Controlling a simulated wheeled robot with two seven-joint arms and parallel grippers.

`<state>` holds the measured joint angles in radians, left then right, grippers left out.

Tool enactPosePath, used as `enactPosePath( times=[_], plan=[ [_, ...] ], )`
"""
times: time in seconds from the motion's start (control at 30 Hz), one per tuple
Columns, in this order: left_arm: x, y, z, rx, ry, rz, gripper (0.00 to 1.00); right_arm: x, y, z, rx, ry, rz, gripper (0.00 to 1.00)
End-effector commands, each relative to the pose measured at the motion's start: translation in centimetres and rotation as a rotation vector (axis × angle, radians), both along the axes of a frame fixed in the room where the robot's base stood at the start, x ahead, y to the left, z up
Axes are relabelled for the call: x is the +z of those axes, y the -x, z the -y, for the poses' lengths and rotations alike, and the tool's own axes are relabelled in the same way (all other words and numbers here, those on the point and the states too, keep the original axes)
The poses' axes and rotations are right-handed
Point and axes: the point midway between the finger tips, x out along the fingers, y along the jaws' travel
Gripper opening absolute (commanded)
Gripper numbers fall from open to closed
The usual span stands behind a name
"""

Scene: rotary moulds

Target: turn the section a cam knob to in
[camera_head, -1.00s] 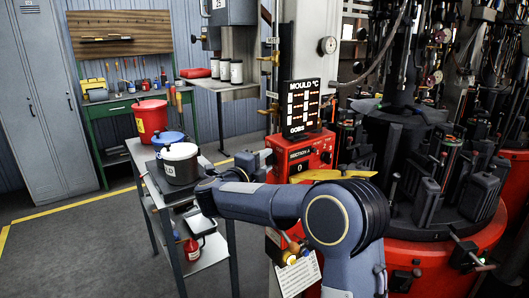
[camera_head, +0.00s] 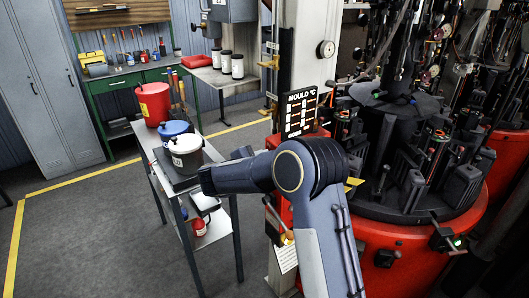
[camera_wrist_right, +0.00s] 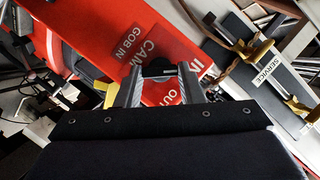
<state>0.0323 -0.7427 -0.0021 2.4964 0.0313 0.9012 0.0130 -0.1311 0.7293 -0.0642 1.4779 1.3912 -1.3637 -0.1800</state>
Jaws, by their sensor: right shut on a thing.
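The red control panel (camera_wrist_right: 175,22) fills much of the right wrist view, with the labels CAM, GOB IN, IN and OUT. The black cam knob (camera_wrist_right: 157,71) sits on it beside the CAM label, between my fingers. My right gripper (camera_wrist_right: 160,76) is shut on the knob. The knob's pointer is mostly hidden, so I cannot tell its exact setting. In the head view my right arm covers most of the panel, the knob and the gripper. My left gripper is not in view.
A black mould temperature display (camera_head: 299,112) stands above the panel. The rotary mould machine (camera_head: 400,235) is on the right. A grey trolley (camera_head: 152,172) with a red bucket (camera_head: 153,104) and pots stands on the left. A SERVICE plate (camera_wrist_right: 268,72) with brass fittings lies close to the gripper.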

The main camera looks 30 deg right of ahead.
Motion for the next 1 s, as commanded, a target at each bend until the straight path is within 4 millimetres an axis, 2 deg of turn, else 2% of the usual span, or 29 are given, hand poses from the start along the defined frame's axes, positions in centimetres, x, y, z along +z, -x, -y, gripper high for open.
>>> enactPosePath(
  times=[0.1,0.6,0.63,0.77,1.0],
  plan=[
    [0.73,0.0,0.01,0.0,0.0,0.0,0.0,0.07,0.01,-0.02,-0.001,0.0,-0.027,0.12],
    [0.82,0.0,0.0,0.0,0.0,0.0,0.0,-0.15,0.01,-0.02,0.001,0.002,-0.041,0.12],
    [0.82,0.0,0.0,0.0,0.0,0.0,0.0,-0.15,0.01,-0.02,0.001,0.002,-0.041,0.38],
    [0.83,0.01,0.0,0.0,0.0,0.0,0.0,-0.11,-0.01,-0.01,0.0,0.002,-0.04,0.55],
    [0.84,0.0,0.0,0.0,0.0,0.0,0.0,-0.04,-0.02,-0.01,0.0,0.003,-0.038,0.56]
  ],
)
